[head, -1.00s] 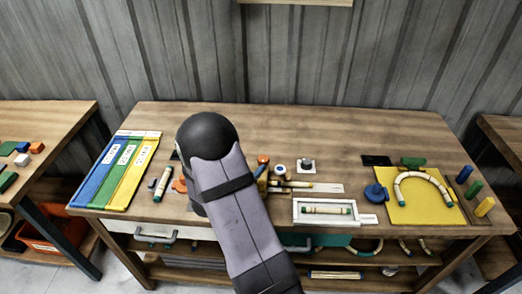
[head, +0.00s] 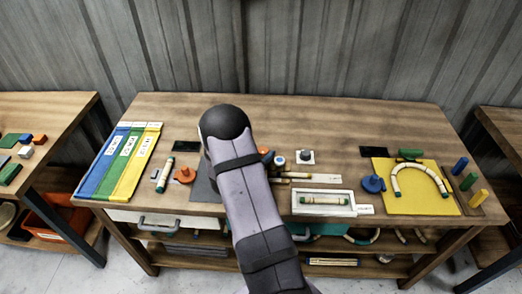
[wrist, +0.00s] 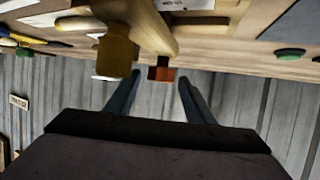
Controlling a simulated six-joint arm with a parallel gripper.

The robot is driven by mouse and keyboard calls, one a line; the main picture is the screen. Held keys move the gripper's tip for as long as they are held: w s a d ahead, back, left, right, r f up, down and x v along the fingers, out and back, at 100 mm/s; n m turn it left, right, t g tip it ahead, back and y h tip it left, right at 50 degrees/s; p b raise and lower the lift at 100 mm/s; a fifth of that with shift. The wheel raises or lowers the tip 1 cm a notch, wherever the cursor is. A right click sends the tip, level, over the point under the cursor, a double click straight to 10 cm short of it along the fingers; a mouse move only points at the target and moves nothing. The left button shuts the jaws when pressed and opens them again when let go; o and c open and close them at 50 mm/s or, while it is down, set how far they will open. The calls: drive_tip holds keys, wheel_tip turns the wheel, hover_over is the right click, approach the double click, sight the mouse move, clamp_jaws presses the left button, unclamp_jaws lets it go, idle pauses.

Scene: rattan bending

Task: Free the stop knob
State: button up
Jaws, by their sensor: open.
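I cannot tell for certain which part is the stop knob. An orange knob (head: 184,175) stands left of my arm in the head view, and another small orange cap (head: 264,150) shows just right of it. In the wrist view my gripper (wrist: 160,84) has its two dark fingers apart with nothing held. A small orange-red piece (wrist: 160,73) appears in line with the gap, beside a yellowish wooden post (wrist: 118,55). Whether it is between the fingers or beyond them is unclear. In the head view my arm hides the gripper and the bench behind it.
A blue knob (head: 373,184) stands by the yellow board (head: 422,204) with a bent rattan arch (head: 396,174). A white tray (head: 298,207) holds a straight piece. A grey knob (head: 305,156) stands behind. Coloured strips (head: 122,162) lie left. Bare wood is free along the back.

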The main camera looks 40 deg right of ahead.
drive_tip(key=shift+w+d+f, duration=0.1)
drive_tip(key=shift+d, duration=0.1)
drive_tip(key=c, duration=1.1)
drive_tip(key=shift+o, duration=0.2)
drive_tip(key=shift+d+n+t+b, duration=0.1)
drive_tip(key=shift+n+t+b, duration=0.2)
drive_tip(key=shift+t, duration=0.1)
drive_tip(key=shift+s+d+n+t+y+b, duration=0.15)
drive_tip(key=shift+s+n+t+y+b, duration=0.1)
drive_tip(key=shift+n+t+y+b, duration=1.25)
drive_tip(key=shift+n+t+b, duration=0.4)
drive_tip(key=shift+n+b, duration=0.1)
